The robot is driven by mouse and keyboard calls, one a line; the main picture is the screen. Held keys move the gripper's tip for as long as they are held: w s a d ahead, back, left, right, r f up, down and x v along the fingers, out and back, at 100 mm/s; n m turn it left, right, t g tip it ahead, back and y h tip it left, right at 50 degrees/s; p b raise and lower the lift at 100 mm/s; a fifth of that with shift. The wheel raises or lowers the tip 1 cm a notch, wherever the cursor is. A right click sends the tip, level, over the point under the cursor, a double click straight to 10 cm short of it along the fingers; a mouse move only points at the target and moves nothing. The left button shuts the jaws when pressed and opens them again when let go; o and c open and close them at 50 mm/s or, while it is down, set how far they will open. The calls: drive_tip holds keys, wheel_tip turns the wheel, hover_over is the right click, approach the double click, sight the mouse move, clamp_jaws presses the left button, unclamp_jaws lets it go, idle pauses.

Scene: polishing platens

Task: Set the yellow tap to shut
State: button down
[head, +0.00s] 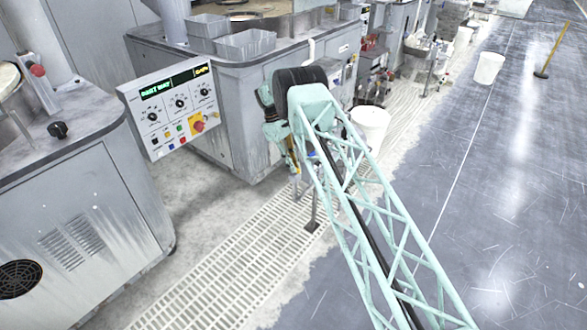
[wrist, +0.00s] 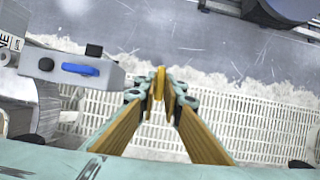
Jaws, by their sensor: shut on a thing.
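The yellow tap (wrist: 159,79) shows in the wrist view as a narrow upright yellow handle seen nearly edge-on. My gripper (wrist: 161,96) has its two yellow-padded fingers closed around this handle at their tips. The tap's body and the pipe under it are hidden by the fingers, so I cannot tell its setting. In the head view my arm's end covers the place, and the tap cannot be made out there.
A blue tap handle (wrist: 80,69) on a grey block lies left of my gripper. A pale floor grating (wrist: 240,122) runs below. In the head view a control panel (head: 175,107) stands left of my arm and a white bucket (head: 371,125) just right.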

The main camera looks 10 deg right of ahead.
drive_tip(key=shift+m, duration=0.3)
drive_tip(key=c, duration=2.7)
unclamp_jaws()
drive_tip(key=shift+c, duration=0.2)
drive_tip(key=v, duration=1.2)
drive_tip(key=shift+d, duration=0.2)
drive_tip(key=shift+w+r, duration=0.1)
